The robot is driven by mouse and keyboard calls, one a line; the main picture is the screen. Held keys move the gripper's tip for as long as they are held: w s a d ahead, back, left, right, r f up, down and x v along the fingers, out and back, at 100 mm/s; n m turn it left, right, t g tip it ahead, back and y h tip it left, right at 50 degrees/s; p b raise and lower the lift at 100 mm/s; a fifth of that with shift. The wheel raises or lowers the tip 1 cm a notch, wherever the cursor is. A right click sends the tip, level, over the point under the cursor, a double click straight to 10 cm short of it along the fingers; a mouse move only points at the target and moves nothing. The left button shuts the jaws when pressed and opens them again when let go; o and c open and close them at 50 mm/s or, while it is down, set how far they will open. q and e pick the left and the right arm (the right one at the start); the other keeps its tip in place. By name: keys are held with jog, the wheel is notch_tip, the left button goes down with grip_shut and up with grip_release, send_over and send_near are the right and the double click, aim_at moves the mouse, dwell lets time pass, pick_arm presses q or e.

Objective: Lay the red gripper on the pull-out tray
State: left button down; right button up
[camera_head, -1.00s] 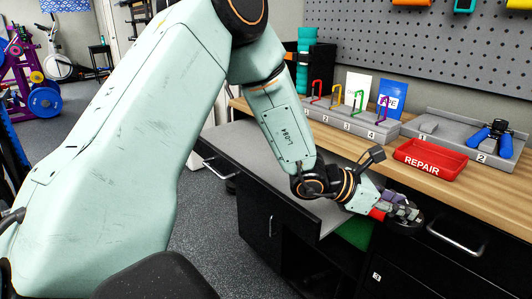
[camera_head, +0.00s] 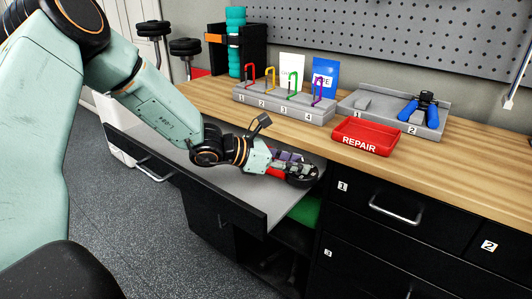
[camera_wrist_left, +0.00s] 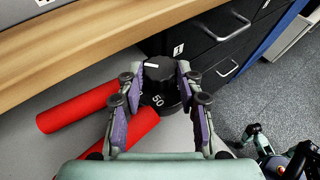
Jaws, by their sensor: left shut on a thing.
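The red gripper has two red handles and a black dial marked 50. In the left wrist view its handles (camera_wrist_left: 78,105) stick out to the left and its dial (camera_wrist_left: 158,75) sits between my fingers. My left gripper (camera_wrist_left: 160,92) is shut on it at the dial end. In the head view my left gripper (camera_head: 298,168) is over the right end of the grey pull-out tray (camera_head: 245,195), with a bit of red handle (camera_head: 277,171) showing. Whether the handles touch the tray surface cannot be told. My right gripper is not in view.
The wooden worktop (camera_head: 225,108) overhangs just behind the tray. On it stand a red REPAIR bin (camera_head: 367,137), a numbered rack with coloured hooks (camera_head: 285,103) and a grey holder with a blue-handled gripper (camera_head: 420,110). The tray's left part is bare. Drawers (camera_head: 395,205) are at right.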

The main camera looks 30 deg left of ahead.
pick_arm(q)
jog(key=a, duration=0.1)
jog(key=a+r, duration=0.1)
jog(key=shift+s+a, duration=0.2)
jog(key=shift+a, duration=0.2)
jog(key=a, duration=0.1)
jog(key=a+p, duration=0.1)
jog(key=a, duration=0.1)
jog(key=w+a, duration=0.1)
jog(key=a, duration=0.1)
jog(key=shift+a+f, duration=0.1)
jog(key=shift+f, duration=0.2)
jog(key=shift+s+d+f, duration=0.2)
jog(key=shift+f, duration=0.4)
jog(key=shift+s+f, duration=0.1)
jog(key=c, duration=1.3)
grip_release()
jog(key=shift+w+f, duration=0.1)
jog(key=shift+w, duration=0.1)
jog(key=o, duration=0.4)
jog(key=shift+s, duration=0.15)
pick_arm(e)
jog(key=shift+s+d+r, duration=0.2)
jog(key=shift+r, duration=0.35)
